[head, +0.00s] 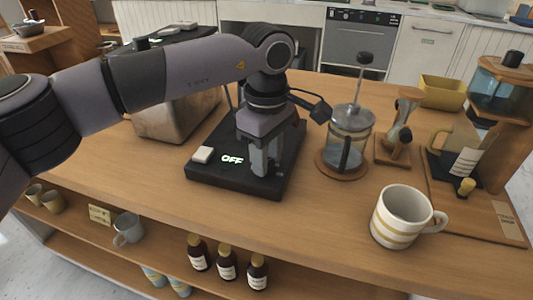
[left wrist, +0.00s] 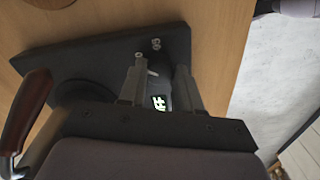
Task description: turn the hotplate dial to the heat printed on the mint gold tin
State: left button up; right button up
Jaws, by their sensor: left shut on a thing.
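My left gripper (head: 264,168) points down at the hotplate's front right, shut on the dial, which the fingers hide in the head view. In the left wrist view, the hotplate (left wrist: 105,52) shows with the left gripper's fingers (left wrist: 160,75) either side of the dark dial. Its pointer setting cannot be read. I see no mint gold tin. My right gripper is not in view.
A glass French press (head: 350,125) stands right of the hotplate, with a striped mug (head: 400,216) nearer the front edge. A metal box (head: 165,122) stands behind left. Bottles (head: 227,264) and a grey mug (head: 128,228) sit on the lower shelf. The front left top is clear.

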pick_arm(q)
jog(key=shift+d+r, duration=0.1)
jog(key=o, duration=1)
jog(key=shift+o, duration=0.2)
jog(key=shift+r, duration=3.55)
